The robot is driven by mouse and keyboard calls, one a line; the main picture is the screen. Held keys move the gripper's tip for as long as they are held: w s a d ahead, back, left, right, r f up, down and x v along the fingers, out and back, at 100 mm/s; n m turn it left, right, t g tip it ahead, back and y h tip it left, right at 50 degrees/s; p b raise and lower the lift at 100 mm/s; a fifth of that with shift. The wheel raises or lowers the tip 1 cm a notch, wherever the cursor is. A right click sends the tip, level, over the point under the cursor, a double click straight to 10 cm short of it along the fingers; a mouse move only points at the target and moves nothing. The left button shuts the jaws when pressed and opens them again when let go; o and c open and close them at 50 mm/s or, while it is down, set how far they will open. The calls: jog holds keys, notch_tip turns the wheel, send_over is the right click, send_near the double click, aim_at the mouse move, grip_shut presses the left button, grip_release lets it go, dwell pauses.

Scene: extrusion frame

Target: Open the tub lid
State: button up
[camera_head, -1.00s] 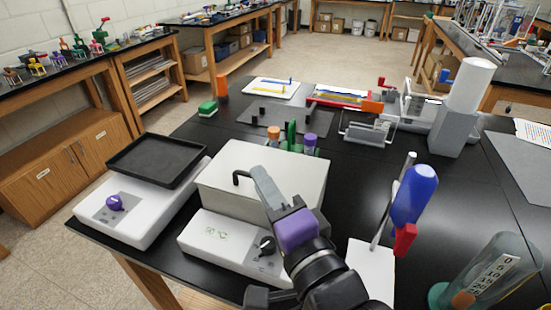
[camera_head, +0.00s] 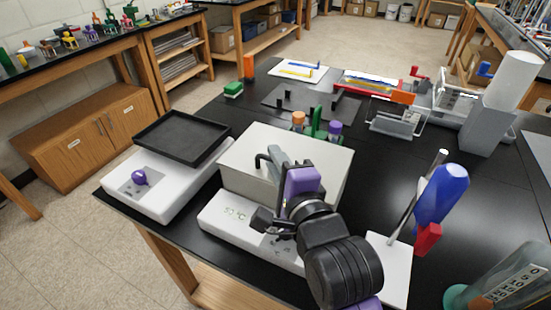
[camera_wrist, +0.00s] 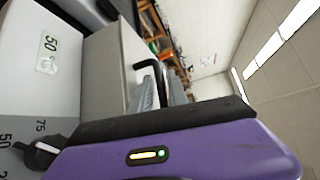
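The tub is a pale grey box (camera_head: 327,165) on a white base unit with a dial. Its flat lid (camera_head: 235,150) is closed on top. A black bent handle (camera_head: 259,160) stands at the lid's front left; it also shows in the wrist view (camera_wrist: 148,64). My gripper (camera_head: 275,156) is at this handle, its grey fingers over the front of the lid. In the wrist view the fingers (camera_wrist: 160,92) appear on both sides of the handle's bar. I cannot tell whether they press on it. My purple hand hides part of the tub's front.
A white unit with a black tray (camera_head: 181,137) and purple knob stands left of the tub. An orange and green piece (camera_head: 316,125) stands just behind it. A blue and red tool on a rod (camera_head: 440,195) and a clear cylinder (camera_head: 512,275) are at right.

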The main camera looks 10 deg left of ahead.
jog(key=shift+w, duration=0.1)
grip_shut()
jog(key=shift+f, duration=0.1)
dwell(1.3)
